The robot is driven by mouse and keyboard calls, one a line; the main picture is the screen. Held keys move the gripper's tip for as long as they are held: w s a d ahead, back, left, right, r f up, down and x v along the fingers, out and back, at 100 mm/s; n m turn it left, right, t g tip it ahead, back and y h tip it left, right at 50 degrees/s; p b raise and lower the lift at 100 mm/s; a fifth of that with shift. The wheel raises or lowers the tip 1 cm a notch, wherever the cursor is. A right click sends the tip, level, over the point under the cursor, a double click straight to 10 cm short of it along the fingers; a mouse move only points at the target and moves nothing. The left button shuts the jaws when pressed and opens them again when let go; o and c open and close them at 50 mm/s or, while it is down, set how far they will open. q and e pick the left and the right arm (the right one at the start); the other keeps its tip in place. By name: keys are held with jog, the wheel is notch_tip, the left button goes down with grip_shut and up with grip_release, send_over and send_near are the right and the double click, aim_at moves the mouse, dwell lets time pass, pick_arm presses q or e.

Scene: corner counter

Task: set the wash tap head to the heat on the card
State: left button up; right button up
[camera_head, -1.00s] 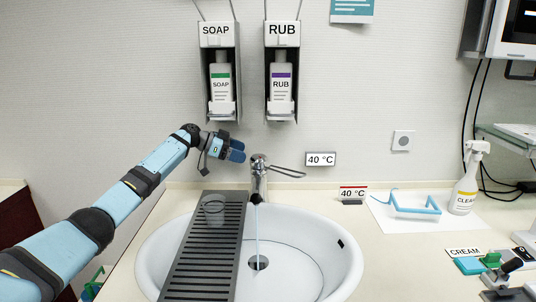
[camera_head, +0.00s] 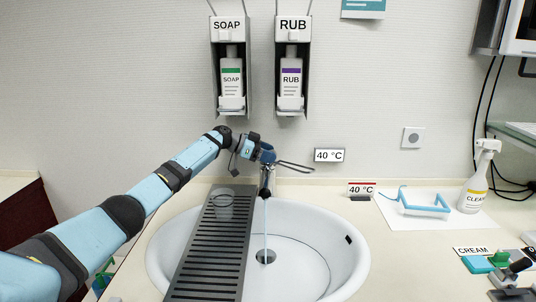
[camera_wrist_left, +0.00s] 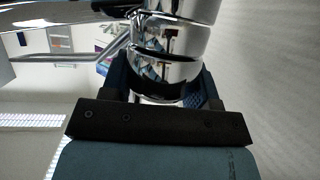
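The chrome tap (camera_head: 265,184) stands behind the basin, with its long loop lever (camera_head: 296,167) pointing right and a thin stream of water (camera_head: 266,226) falling from its spout. My left gripper (camera_head: 267,154) is at the tap head. In the left wrist view its two dark blue fingers flank the chrome tap head (camera_wrist_left: 168,72); whether they press on it I cannot tell. A white card reading 40 °C (camera_head: 329,155) is on the wall. A red-topped card also reading 40 °C (camera_head: 361,188) stands on the counter. My right gripper is out of view.
The white basin (camera_head: 352,262) has a dark slatted rack (camera_head: 210,255) across it, with a clear cup (camera_head: 224,204) on top. SOAP (camera_head: 231,80) and RUB (camera_head: 291,80) dispensers hang above. Blue glasses (camera_head: 420,207) and a spray bottle (camera_head: 475,185) stand to the right.

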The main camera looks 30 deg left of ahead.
pick_arm(q)
jog(key=c, duration=0.4)
jog(key=shift+n+t+y+p, duration=0.3)
jog(key=shift+n+t+y, duration=0.3)
jog(key=shift+n+y, duration=0.15)
jog(key=o, duration=0.9)
jog(key=v, duration=1.4)
jog(key=shift+f+b, duration=0.15)
jog(key=shift+b, duration=0.25)
